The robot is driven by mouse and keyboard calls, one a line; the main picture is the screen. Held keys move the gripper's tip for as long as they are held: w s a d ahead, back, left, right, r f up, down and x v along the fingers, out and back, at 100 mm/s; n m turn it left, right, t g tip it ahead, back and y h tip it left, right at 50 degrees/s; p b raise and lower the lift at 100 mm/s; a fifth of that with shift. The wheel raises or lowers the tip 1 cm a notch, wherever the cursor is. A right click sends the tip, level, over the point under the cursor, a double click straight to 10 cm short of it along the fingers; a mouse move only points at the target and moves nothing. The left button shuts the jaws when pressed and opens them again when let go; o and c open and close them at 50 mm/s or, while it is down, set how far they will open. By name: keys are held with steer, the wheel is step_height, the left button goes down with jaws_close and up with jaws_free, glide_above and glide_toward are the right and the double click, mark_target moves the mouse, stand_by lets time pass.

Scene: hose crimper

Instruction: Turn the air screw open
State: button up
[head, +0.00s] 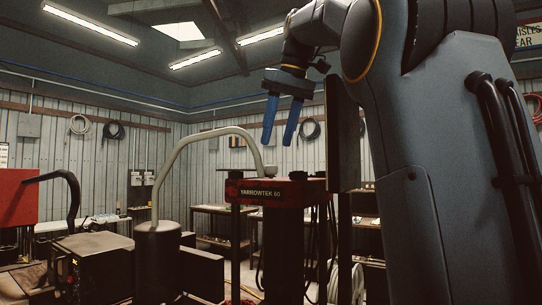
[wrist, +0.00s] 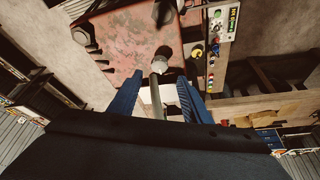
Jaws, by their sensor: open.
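My gripper (head: 278,143) is open and empty, its two blue fingers pointing down above the red-topped YARROWTEK 60 machine (head: 262,192). A grey curved pipe (head: 193,133) rises from a dark cylinder and comes down near the machine's top. A small pale knob (head: 270,170) sits on that top, below the fingertips with a gap between. In the wrist view, a grey rod with a round end (wrist: 159,66) shows between and beyond the open fingers (wrist: 160,84). I cannot tell for sure which part is the air screw.
A dark cylinder (head: 157,262) stands left of the machine. A red unit with a black handle (head: 70,190) is at the far left. The wrist view shows a worn red surface (wrist: 130,38) and a control panel (wrist: 223,22) at the upper right. Benches (head: 212,222) line the back wall.

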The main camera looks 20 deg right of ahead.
mark_target(271, 172)
steer(key=shift+p+x, duration=0.6)
steer(key=shift+x, duration=2.9)
steer(key=shift+s+d, duration=0.1)
steer(key=c, duration=1)
